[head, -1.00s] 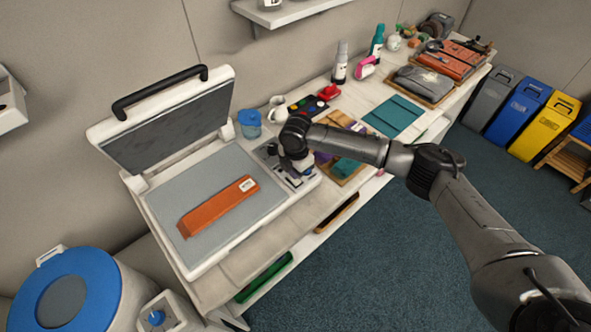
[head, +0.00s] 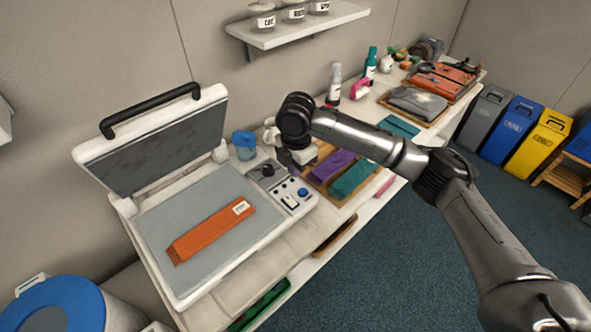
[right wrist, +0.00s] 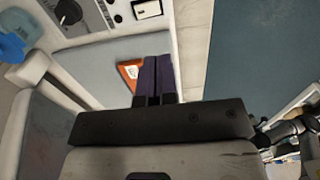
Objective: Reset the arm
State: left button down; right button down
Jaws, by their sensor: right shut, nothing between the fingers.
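My right arm reaches in from the right in the head view, and its right gripper (head: 290,158) is above the bench by the heat press's control panel (head: 288,194). The fingertips are hard to make out there. In the right wrist view the right gripper (right wrist: 157,60) shows two dark purple fingers shut together and empty, in front of the press bed (right wrist: 105,65). The press (head: 215,200) stands open with its lid raised. An orange folded item with a white label (head: 212,232) lies on its bed. My left gripper is not in view.
Purple and teal folded cloths (head: 354,178) lie in a wooden tray right of the panel. A blue cup (head: 244,146) stands behind the press. A shelf with jars (head: 297,30) hangs above. Bins (head: 512,118) stand at right; the blue floor is clear.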

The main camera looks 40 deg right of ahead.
dwell(0.5)
jog(key=w+a+r+m+t+h, duration=0.1)
jog(key=w+a+r+m+t, duration=0.1)
jog(key=r+m+t, duration=0.3)
jog(key=w+a+r+m+t+h, duration=0.1)
jog(key=w+r+m+t, duration=0.25)
jog(key=r, duration=0.35)
jog(key=s+a+r+m+t+y, duration=0.1)
jog(key=s+a+r+m+t, duration=0.15)
jog(key=s+a+t, duration=0.35)
jog(key=s+a+f+m+g+y, duration=0.1)
jog(key=s+f+m+g, duration=0.4)
jog(key=s+f, duration=2.8)
notch_tip(320, 180, down, 3)
jog(key=a+g, duration=0.1)
jog(key=g, duration=0.5)
jog(key=shift+m, duration=0.4)
